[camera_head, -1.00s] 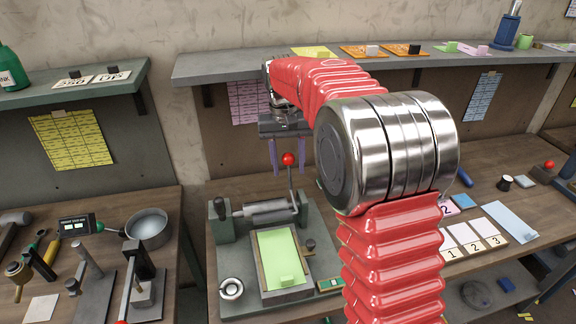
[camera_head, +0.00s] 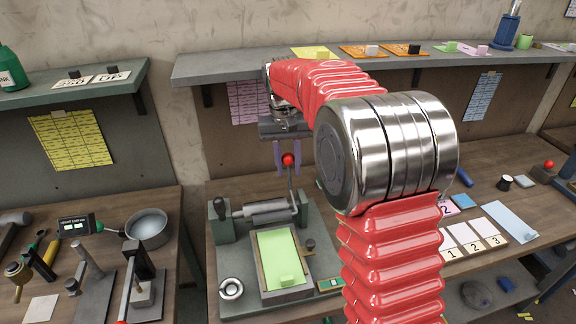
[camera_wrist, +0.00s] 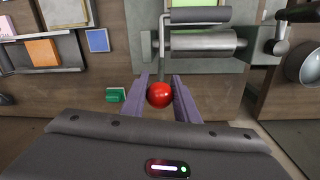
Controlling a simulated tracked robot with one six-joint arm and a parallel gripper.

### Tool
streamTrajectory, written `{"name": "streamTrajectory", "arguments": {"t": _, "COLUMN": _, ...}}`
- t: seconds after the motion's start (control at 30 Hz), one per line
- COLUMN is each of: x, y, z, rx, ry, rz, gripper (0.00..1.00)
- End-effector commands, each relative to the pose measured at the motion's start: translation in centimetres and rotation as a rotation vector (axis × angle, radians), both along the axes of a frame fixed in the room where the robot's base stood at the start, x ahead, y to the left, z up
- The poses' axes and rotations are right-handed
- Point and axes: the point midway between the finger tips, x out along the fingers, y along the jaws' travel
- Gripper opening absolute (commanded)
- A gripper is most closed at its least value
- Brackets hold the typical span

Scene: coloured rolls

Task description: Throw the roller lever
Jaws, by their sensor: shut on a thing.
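The roller lever is a thin upright rod (camera_head: 291,183) with a red ball knob (camera_head: 288,160), at the right end of a steel roller (camera_head: 266,211) on a grey-green press (camera_head: 225,230). My gripper (camera_head: 287,162) reaches down from above, its purple fingers shut on the red knob. In the wrist view the knob (camera_wrist: 159,95) sits between the two fingers (camera_wrist: 160,79), with the roller (camera_wrist: 200,42) beyond. A bright green sheet (camera_head: 276,254) lies on the press bed in front of the roller.
A shelf (camera_head: 220,68) runs along the wall above the press. A neighbouring bench at left holds a metal pan (camera_head: 147,227) and several tools. Numbered cards (camera_head: 467,240) lie on the bench at right. My arm hides part of the bench behind it.

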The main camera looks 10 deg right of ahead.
Motion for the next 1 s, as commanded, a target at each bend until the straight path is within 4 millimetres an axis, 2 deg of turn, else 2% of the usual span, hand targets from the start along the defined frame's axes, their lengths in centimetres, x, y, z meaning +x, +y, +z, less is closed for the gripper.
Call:
{"name": "streamTrajectory", "arguments": {"t": 0.43, "x": -0.2, "y": 0.1, "z": 0.2, "rx": 0.001, "ry": -0.028, "rz": 0.001, "gripper": 0.0}}
{"name": "streamTrajectory", "arguments": {"t": 1.0, "x": -1.8, "y": 0.1, "z": 0.4, "rx": 0.002, "ry": -0.25, "rz": 0.0, "gripper": 0.0}}
